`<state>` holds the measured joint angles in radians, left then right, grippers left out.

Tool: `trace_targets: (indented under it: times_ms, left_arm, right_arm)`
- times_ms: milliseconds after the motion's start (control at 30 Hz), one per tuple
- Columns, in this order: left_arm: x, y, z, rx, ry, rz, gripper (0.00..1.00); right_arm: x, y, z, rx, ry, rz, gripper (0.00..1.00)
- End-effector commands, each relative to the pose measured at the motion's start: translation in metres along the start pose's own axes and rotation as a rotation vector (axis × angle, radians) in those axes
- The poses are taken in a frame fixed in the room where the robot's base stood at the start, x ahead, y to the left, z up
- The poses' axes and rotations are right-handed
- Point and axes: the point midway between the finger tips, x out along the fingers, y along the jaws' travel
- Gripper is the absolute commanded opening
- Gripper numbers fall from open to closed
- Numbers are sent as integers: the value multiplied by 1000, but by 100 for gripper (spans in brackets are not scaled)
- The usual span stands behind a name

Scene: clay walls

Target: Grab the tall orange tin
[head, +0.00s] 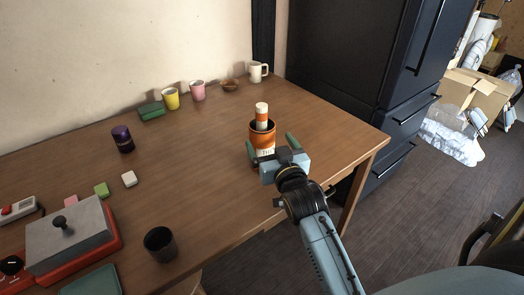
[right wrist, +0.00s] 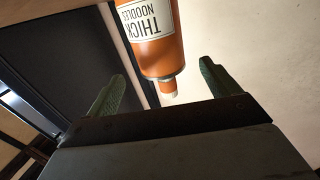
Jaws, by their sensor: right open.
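The tall orange tin (head: 262,136) stands upright near the right part of the wooden table, with a dark rim and a pale label. In the right wrist view the tin (right wrist: 155,45) appears upside down, its label reading "THICK NOODLES". A smaller orange-and-white cylinder (head: 262,112) shows above its rim; I cannot tell if it stands in the tin or behind it. My right gripper (head: 272,150) is open and empty on the near side of the tin, hiding its lower part. Its fingers point toward the tin, which shows between them. My left gripper is out of view.
The wooden table (head: 205,140) is clear around the tin. A brown bowl (head: 230,85), white mug (head: 258,72), pink cup (head: 197,91) and yellow cup (head: 170,99) stand along the wall. A dark cup (head: 160,244) is near the front edge. A dark fridge (head: 345,50) stands behind right.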

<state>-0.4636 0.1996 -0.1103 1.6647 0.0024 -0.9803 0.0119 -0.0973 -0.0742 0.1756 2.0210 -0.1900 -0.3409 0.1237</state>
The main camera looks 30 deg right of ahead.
Motion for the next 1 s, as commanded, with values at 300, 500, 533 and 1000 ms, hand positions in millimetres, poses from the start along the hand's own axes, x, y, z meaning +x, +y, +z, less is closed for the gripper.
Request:
trace_targets:
  times_ms: [300, 500, 533, 1000]
  left_arm:
    - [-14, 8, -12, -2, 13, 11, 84]
    - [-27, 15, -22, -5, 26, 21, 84]
    - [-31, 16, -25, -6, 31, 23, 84]
    - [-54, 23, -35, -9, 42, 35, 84]
  right_arm:
    - [32, 0, 0, 0, -1, 0, 88]
    - [52, -1, -4, -1, 1, 0, 88]
    - [56, -1, -4, -1, 2, 0, 88]
    - [83, -1, -6, 0, -3, 0, 88]
